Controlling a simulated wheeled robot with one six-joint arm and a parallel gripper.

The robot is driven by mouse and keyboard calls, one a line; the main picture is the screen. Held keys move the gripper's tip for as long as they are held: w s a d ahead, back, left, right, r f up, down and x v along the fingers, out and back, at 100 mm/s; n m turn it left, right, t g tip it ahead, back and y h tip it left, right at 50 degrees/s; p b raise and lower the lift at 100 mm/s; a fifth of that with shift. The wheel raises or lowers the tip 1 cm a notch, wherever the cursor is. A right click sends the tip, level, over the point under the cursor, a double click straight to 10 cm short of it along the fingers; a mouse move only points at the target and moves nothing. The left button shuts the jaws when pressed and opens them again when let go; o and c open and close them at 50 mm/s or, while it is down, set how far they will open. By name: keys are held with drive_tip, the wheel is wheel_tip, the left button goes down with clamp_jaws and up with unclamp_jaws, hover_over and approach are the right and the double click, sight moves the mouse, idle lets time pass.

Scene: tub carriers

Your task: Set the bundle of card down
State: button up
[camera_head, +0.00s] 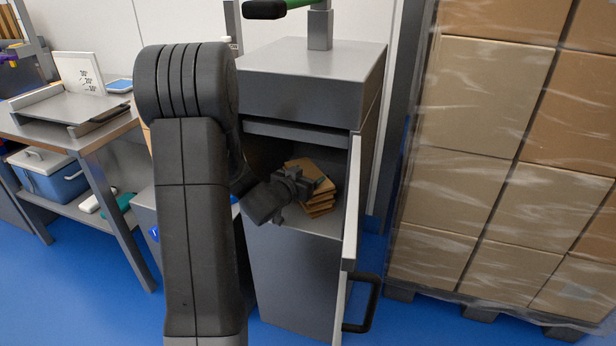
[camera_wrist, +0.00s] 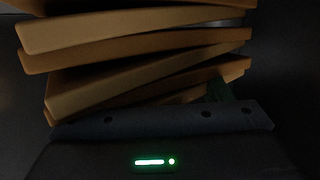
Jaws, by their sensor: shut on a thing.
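The bundle of card (camera_head: 318,201) is a stack of several brown, slightly skewed pieces inside an open compartment of a grey cabinet (camera_head: 313,60). In the wrist view the bundle (camera_wrist: 150,60) fills the upper part, with its layers fanned at different angles. My gripper (camera_head: 303,184) reaches into the compartment from the left and is shut on the bundle. In the wrist view a dark gripper part (camera_wrist: 160,125) with a green light lies just below the bundle. The fingertips are mostly hidden. I cannot tell whether the bundle touches the compartment floor.
The cabinet door (camera_head: 350,205) stands open on the right, with a black handle (camera_head: 362,305). A wrapped pallet of boxes (camera_head: 480,150) stands further right. A table (camera_head: 75,130) with a grey tray and a blue cool box (camera_head: 48,175) are at left.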

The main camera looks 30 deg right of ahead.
drive_tip(key=o, duration=1.1)
drive_tip(key=shift+o, duration=0.2)
drive_tip(key=shift+r+p, duration=0.2)
drive_tip(key=shift+p, duration=0.1)
drive_tip(key=p+v, duration=0.2)
drive_tip(key=v, duration=1)
